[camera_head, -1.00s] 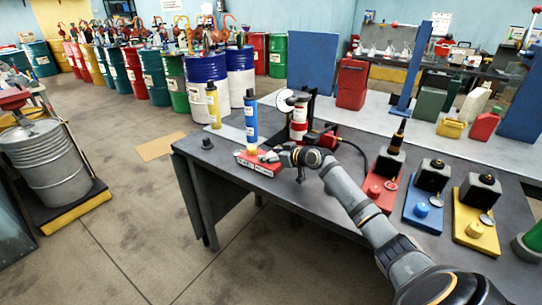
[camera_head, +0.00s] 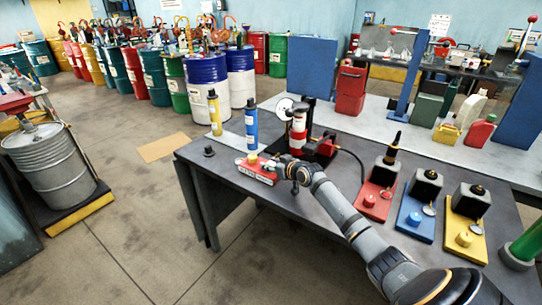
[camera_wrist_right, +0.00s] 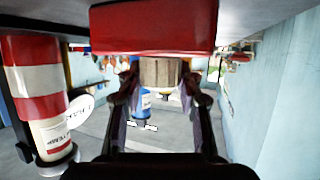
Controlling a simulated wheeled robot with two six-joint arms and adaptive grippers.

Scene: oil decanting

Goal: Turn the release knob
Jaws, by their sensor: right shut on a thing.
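The release knob is a small yellow knob (camera_head: 252,158) on top of a red block (camera_head: 256,175) with white lettering, near the table's left front edge. My right gripper (camera_head: 268,163) reaches it from the right and is shut on it. In the right wrist view the ribbed tan side of the knob (camera_wrist_right: 160,74) shows between the fingers, under the red block (camera_wrist_right: 150,28), as that view is upside down. The knob's turn angle cannot be told. My left gripper is not in view.
A blue cylinder (camera_head: 251,125) and a yellow one (camera_head: 214,112) stand just behind the block. Red (camera_head: 374,200), blue (camera_head: 415,217) and yellow (camera_head: 466,238) bases stand further right. A black plug (camera_head: 208,151) lies left.

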